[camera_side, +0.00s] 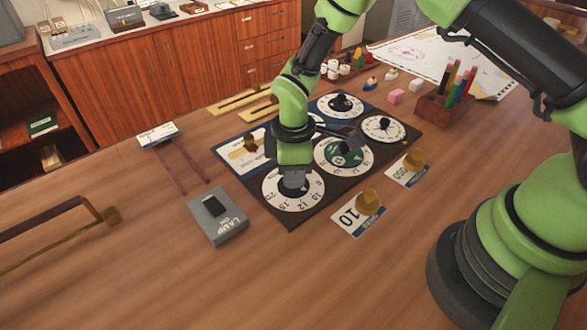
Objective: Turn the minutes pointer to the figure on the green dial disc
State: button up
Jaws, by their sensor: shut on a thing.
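A dark board (285,217) carries several round white dials with black pointers. My gripper (293,187) reaches down onto the front dial (274,200), which bears figures such as 15 and 20. It is shut on that dial's pointer, which my gripper mostly hides, so I cannot read where it points. I cannot tell from lettering that this is the minutes dial. Right behind it is the dial with the green disc (333,153); a black pointer crosses it and its figure is too small to read. Other dials stand at the back (325,104) and right (375,125).
A card marked 10 (347,220) lies at the board's right under a brass piece (368,202), with another card (398,178) behind. A grey lamp box (222,226) is left. A wooden pencil holder (442,113) stands back right. The front table is clear.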

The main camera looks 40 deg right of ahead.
jog(key=shift+m, duration=0.4)
jog(key=m, duration=0.3)
jog(key=shift+m, duration=2)
jog(key=o, duration=0.9)
jog(key=shift+o, duration=0.2)
notch_tip(320, 180, up, 10)
jog(key=shift+r, duration=0.15)
